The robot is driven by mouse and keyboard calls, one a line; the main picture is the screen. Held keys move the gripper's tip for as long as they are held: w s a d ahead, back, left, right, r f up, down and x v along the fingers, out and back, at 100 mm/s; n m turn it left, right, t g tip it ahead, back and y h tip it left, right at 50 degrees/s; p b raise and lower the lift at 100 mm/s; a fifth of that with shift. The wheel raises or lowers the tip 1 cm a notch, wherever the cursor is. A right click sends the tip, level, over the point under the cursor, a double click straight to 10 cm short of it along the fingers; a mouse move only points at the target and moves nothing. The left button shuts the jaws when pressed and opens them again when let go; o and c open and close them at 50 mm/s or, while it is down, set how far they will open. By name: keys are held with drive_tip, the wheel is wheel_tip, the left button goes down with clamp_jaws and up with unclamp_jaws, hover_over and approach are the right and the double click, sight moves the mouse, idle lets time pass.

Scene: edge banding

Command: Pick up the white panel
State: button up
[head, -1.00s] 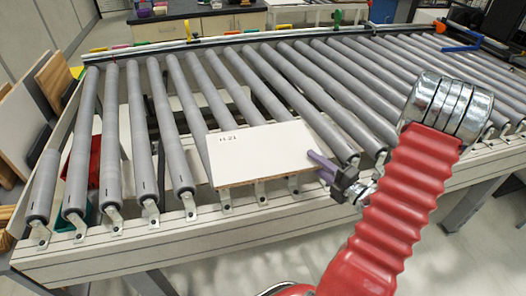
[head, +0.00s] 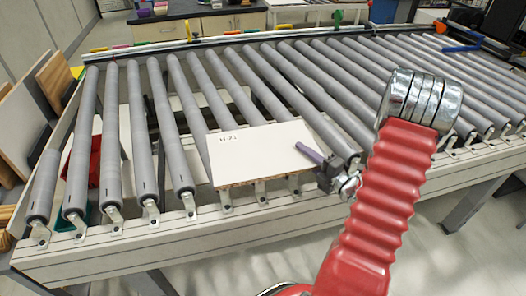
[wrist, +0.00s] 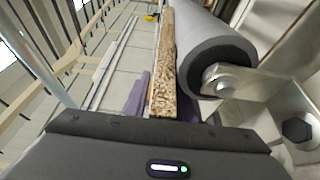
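The white panel (head: 262,153) lies flat on the rollers near the conveyor's front edge, with small dark marking at its upper left. My gripper (head: 310,154) is at the panel's right end, with one purple finger over the white top face. In the wrist view the panel's bare chipboard edge (wrist: 163,75) stands between my fingers (wrist: 163,98). The left finger is beside the white face and the other is mostly hidden between panel and roller. The gripper looks open around the panel; firm contact is not visible.
Grey rollers (head: 133,140) fill the conveyor. One roller end (wrist: 215,65) and its bracket are close to my gripper in the wrist view. A red bin (head: 95,160) shows below the rollers at left. Boards (head: 53,80) lean at far left.

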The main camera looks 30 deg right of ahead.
idle(0.5)
clamp_jaws()
drive_tip(key=shift+f, duration=0.1)
idle(1.2)
